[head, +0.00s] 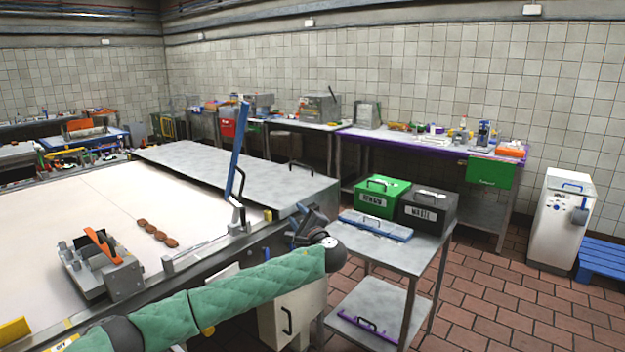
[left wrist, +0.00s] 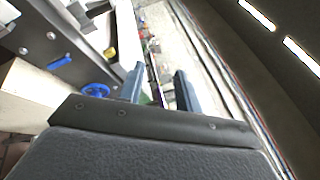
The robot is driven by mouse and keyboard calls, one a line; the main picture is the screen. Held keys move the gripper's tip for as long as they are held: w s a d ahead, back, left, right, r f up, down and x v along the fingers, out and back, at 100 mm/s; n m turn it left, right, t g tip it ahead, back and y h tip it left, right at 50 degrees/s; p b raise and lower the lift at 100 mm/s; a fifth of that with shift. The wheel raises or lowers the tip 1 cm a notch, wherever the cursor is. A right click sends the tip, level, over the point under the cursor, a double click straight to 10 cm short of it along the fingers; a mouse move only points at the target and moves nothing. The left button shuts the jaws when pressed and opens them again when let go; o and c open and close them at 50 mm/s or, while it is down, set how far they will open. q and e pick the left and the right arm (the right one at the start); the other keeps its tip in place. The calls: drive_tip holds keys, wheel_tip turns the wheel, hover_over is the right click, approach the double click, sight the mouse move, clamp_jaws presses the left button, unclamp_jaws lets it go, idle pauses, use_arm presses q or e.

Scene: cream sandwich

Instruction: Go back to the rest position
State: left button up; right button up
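My left arm, in a green padded sleeve, reaches in from the bottom left of the head view. Its left gripper (head: 308,226) is beside the near right corner of the conveyor, partly hidden by the wrist, and seems to touch nothing. In the left wrist view the two grey-blue fingers of the left gripper (left wrist: 159,80) stand apart with nothing between them. My right gripper is in neither view.
To the right, a metal side table (head: 405,258) carries a green box (head: 382,198) and a black box (head: 427,211). Tiled floor (head: 500,305) is free at right.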

use_arm(q)
drive_tip(key=s+d+r+n+g+h, duration=0.2)
drive_tip(key=s+d+r+n+h, duration=0.1)
drive_tip(key=d+n+h, duration=0.15)
drive_tip(key=s+a+f+n+g+h, duration=0.1)
drive_tip(key=s+f+n+g+h, duration=0.25)
drive_tip(key=s+f+n, duration=0.45)
drive_tip(key=s+a+f+n+g+h, duration=0.15)
drive_tip(key=s+a+f, duration=0.35)
drive_tip(key=s+f, duration=0.55)
drive_tip(key=s+a+f+n+g, duration=0.15)
drive_tip(key=s+a+f, duration=0.4)
drive_tip(key=f, duration=0.75)
drive_tip(key=s+a+f+g, duration=0.3)
drive_tip(key=s+f, duration=0.7)
drive_tip(key=f, duration=0.1)
drive_tip(key=s+f+g, duration=0.1)
drive_tip(key=s+f, duration=0.4)
drive_tip(key=s, duration=0.4)
drive_tip(key=s+a+f+n+g, duration=0.1)
drive_tip(key=s+f+g, duration=0.1)
drive_tip(key=s+f, duration=0.4)
drive_tip(key=s+f+g, duration=0.1)
drive_tip(key=s+f, duration=0.4)
drive_tip(key=s, duration=0.6)
drive_tip(key=shift+s+a+f, duration=0.3)
drive_tip(key=shift+s+a, duration=0.05)
drive_tip(key=shift+s, duration=0.05)
